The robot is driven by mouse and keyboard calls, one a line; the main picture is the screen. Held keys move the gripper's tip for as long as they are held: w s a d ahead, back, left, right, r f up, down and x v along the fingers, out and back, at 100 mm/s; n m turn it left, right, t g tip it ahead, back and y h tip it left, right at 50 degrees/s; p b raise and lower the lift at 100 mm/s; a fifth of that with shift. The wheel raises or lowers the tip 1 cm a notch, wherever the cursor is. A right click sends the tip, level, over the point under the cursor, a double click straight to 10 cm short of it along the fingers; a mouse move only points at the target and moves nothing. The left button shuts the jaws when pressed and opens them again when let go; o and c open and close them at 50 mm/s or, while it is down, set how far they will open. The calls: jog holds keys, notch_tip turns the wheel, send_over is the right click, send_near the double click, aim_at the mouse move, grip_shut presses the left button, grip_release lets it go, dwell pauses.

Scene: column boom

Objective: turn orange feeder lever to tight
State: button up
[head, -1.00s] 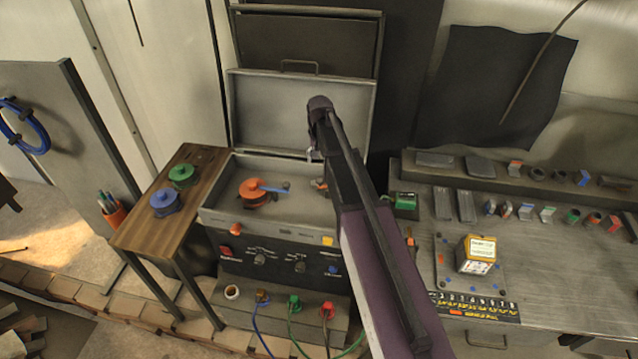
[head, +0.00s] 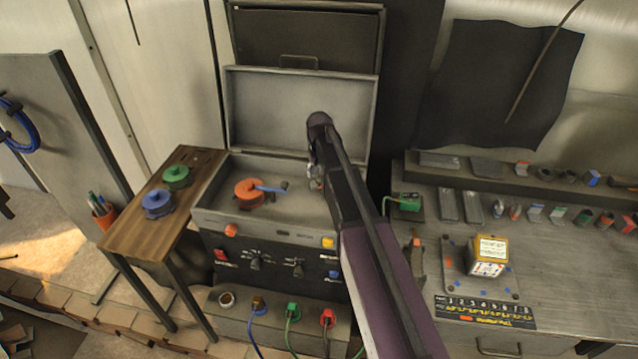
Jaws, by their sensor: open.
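The orange feeder (head: 247,194) is a round orange disc on a dark base, inside the open grey case at the middle left of the head view. A blue lever (head: 268,189) extends from it to the right, with a small dark piece near its end. My gripper (head: 316,178) shows only in part below the end of my dark arm, to the right of the lever and apart from it. It is open and appears empty; my arm hides much of it and the right part of the case. No tight marking is legible.
A wooden side table (head: 130,235) at left holds a green feeder (head: 176,177) and a blue feeder (head: 157,203). The case's raised lid (head: 290,105) stands behind. A panel with knobs (head: 270,262) lies in front. The right bench (head: 590,270) holds small parts and a yellow-white box (head: 487,253).

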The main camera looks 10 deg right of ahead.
jog(key=shift+f+b, duration=0.6)
jog(key=shift+f, duration=0.35)
grip_shut()
